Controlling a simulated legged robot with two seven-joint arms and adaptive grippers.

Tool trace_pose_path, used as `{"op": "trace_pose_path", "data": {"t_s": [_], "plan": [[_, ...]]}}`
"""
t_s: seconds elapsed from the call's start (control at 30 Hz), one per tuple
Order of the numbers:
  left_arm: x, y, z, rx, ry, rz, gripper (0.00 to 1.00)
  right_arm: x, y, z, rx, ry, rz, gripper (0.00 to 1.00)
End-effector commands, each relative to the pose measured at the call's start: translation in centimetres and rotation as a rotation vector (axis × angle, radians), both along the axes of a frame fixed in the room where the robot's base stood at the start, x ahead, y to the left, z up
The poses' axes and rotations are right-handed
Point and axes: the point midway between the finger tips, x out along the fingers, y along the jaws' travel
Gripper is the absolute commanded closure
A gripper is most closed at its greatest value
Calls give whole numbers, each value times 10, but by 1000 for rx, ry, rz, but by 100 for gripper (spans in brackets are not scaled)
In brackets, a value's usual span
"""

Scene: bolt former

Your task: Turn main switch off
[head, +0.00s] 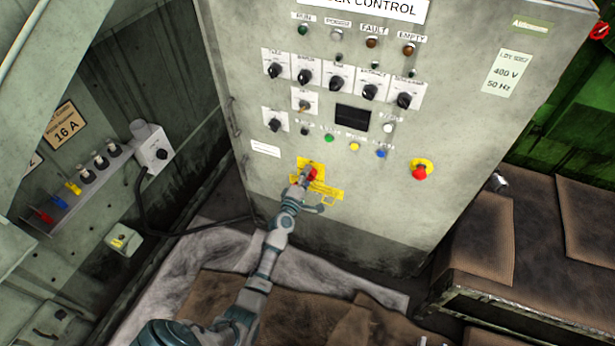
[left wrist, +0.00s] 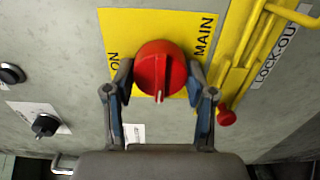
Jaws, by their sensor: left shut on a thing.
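The main switch is a red rotary knob (left wrist: 160,66) on a yellow plate (left wrist: 118,22) marked MAIN, low on the front of the grey control cabinet (head: 290,225). In the head view the red knob (head: 313,174) is partly hidden by my left gripper (head: 306,177). In the left wrist view the fingers of my left gripper (left wrist: 160,82) are on both sides of the knob, shut on it. The knob's ridge runs up and down in that picture, with its pale mark at the lower end.
A yellow lock-out bar (left wrist: 246,60) with a small red knob (left wrist: 226,117) is close beside the switch. A red emergency button (head: 420,172) is further right. Black selector knobs and lamps are above. A socket shelf (head: 85,185) stands at left, a bench (head: 500,240) at right.

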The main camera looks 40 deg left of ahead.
Motion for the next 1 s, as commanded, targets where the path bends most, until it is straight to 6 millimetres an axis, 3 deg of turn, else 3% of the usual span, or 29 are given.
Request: {"op": "trace_pose_path", "data": {"t_s": [0.3,0.33,0.4,0.77,0.87,1.0], "plan": [[-2,4,-3,-2,4,7,80,0,0,-1,0,1,-1,60],[-2,4,-3,-2,4,7,37,0,0,-1,-1,2,-1,60],[-1,3,-3,-2,4,6,21,0,0,-1,-1,2,-1,60],[-3,0,-1,-1,2,1,21,-3,-1,-3,-4,7,0,60],[-14,-4,-2,-5,2,1,21,-3,-1,-2,-2,6,-1,60],[-42,-9,-4,-4,3,3,21,-2,-1,-1,-2,4,-1,60]]}}
